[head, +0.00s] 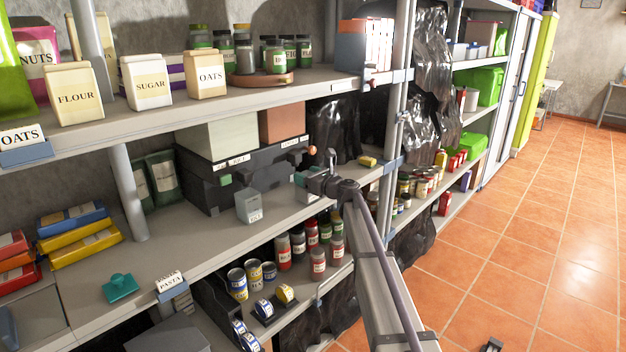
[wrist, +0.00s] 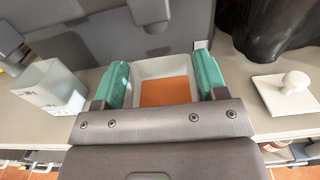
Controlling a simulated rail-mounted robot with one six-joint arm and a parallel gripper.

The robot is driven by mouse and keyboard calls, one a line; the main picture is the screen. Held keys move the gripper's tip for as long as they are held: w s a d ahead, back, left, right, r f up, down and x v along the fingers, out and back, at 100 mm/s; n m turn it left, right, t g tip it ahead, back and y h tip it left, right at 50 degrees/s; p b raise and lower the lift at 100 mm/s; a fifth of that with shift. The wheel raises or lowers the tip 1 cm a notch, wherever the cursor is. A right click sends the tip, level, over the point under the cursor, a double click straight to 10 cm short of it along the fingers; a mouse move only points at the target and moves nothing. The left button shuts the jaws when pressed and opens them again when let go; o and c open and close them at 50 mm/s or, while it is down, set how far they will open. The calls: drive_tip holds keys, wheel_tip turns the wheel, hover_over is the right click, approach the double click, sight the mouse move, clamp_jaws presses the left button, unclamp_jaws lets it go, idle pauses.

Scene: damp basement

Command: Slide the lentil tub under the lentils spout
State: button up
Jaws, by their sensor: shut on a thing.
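A pale tub (wrist: 147,69) with orange contents sits between the teal fingers of my gripper (wrist: 163,76), which is shut on it. In the wrist view a dark spout-like part (wrist: 150,10) of the box shows just beyond the tub's far edge. I cannot tell whether the tub is under it. The box's labels are too small to read surely.
A second grey tub (head: 249,207) stands left of my gripper, also in the wrist view (wrist: 52,88). A white knobbed lid (wrist: 285,92) lies to the right. Black sheeting (head: 335,128) hangs at the right. Cans (head: 283,250) stand on the shelf below.

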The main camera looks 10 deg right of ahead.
drive_tip(key=shift+x, duration=2.8)
drive_tip(key=shift+f+b, duration=0.5)
drive_tip(key=shift+b, duration=0.05)
drive_tip(key=o, duration=1.1)
